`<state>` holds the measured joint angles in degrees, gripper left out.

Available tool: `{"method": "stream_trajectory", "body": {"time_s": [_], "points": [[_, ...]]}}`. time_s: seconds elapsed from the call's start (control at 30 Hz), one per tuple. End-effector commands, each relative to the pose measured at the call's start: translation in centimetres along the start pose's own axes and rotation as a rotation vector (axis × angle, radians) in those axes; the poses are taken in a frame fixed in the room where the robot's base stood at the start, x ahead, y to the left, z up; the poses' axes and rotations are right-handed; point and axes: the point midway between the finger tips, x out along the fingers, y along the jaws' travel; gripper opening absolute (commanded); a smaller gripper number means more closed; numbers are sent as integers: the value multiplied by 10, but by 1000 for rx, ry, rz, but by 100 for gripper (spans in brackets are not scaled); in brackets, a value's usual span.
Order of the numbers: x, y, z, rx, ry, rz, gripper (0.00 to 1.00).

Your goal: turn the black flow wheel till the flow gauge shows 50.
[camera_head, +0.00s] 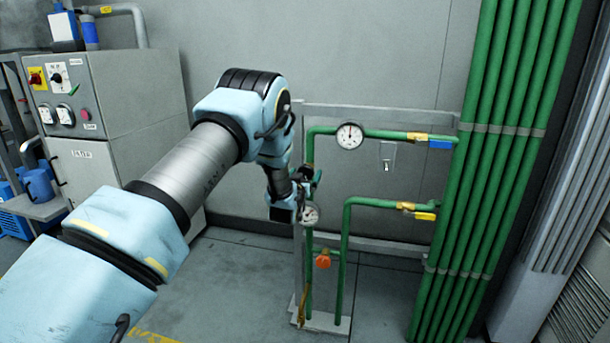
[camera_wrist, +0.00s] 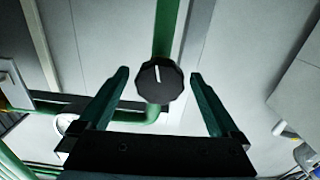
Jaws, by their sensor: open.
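The black flow wheel (camera_wrist: 158,81) shows in the wrist view as a faceted knob with a white mark, on a green pipe. My gripper (camera_wrist: 159,73) is open, with one finger on each side of the wheel and visible gaps to both. In the head view my gripper (camera_head: 306,176) is at the left upright pipe, and my arm mostly hides the wheel. A round white gauge (camera_head: 350,136) sits on the upper pipe, its needle roughly upright. A lower gauge (camera_head: 310,214) is partly covered by my wrist. Neither labels nor numbers are readable, so I cannot tell which shows flow.
An orange knob (camera_head: 323,261) is on the lower pipe. Valves with yellow handles (camera_head: 424,216) and a blue handle (camera_head: 440,144) are at right, beside thick green pipes (camera_head: 490,160). A grey cabinet (camera_head: 125,110) stands left. The floor in front is clear.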

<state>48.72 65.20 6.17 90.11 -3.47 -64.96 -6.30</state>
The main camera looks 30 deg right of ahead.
Motion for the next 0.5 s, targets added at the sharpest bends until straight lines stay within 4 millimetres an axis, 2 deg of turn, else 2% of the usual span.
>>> {"method": "stream_trajectory", "body": {"time_s": [0.13, 0.5], "points": [[0, 0, 0, 0, 0, 0, 96], [0, 0, 0, 0, 0, 0, 54]]}}
